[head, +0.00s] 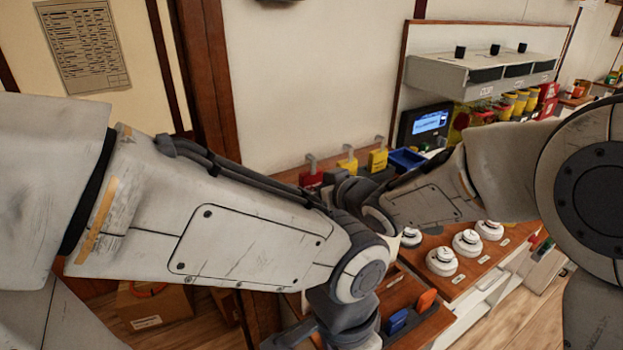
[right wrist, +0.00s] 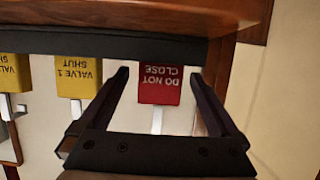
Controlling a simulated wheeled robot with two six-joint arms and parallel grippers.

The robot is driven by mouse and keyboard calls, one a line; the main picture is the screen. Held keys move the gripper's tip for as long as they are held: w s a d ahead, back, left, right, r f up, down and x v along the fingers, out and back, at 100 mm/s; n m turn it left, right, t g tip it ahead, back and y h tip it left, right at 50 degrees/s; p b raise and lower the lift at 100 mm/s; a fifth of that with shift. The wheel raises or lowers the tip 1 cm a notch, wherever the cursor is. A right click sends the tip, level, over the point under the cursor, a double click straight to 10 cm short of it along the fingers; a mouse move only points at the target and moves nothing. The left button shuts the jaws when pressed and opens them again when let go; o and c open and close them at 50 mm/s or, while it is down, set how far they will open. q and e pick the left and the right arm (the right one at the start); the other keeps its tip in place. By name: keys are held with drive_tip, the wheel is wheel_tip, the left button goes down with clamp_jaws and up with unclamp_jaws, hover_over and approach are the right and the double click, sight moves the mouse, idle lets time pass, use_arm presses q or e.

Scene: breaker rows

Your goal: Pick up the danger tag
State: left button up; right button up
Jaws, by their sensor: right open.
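The danger tag is a red tag reading "DO NOT CLOSE" (right wrist: 160,86), upside down in the right wrist view, with a pale strip at its lower end. In the head view the red tag (head: 309,179) stands at the left end of a row of tags. My right gripper (right wrist: 159,76) is open, with one finger on each side of the red tag and a gap on both sides. In the head view the right gripper (head: 338,182) is just right of the red tag, partly hidden by my arms. My left arm crosses the foreground; its gripper cannot be made out.
Yellow tags reading "VALVE 1 SHUT" (right wrist: 78,78) and similar stand beside the red one. A dark rack bar (right wrist: 100,44) runs along the tags. A blue tray (head: 406,158) and a lit screen (head: 430,122) are to the right. White round knobs (head: 442,261) sit on the wooden panel.

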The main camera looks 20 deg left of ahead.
drive_tip(key=shift+w+a+f, duration=0.2)
drive_tip(key=shift+w+a, duration=0.1)
drive_tip(key=shift+a, duration=0.05)
drive_tip(key=c, duration=1.4)
drive_tip(key=shift+c, duration=0.2)
